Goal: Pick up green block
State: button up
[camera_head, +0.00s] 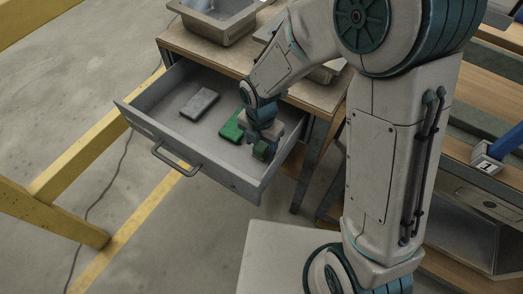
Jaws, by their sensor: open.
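The green block (231,128) lies flat on the floor of the open grey drawer (180,134), right of the drawer's middle. My gripper (259,143) is inside the drawer area, pointing down, just right of the green block and partly covering its right side. The gripper is open. Its fingers are small in this view, and I cannot tell how far they are above the drawer floor or whether they touch the block.
A grey block (199,103) lies in the drawer's left part. The drawer's front carries a handle (171,160). A wooden worktop (213,50) with a metal sink (213,20) stands behind. A yellow rail (84,152) stands at left.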

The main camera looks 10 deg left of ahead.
aim_at(261, 146)
jog(key=shift+f, duration=0.95)
jog(key=c, duration=1.1)
notch_tip(261, 146, up, 10)
jog(key=shift+r+p, duration=0.1)
jog(key=shift+p, duration=1)
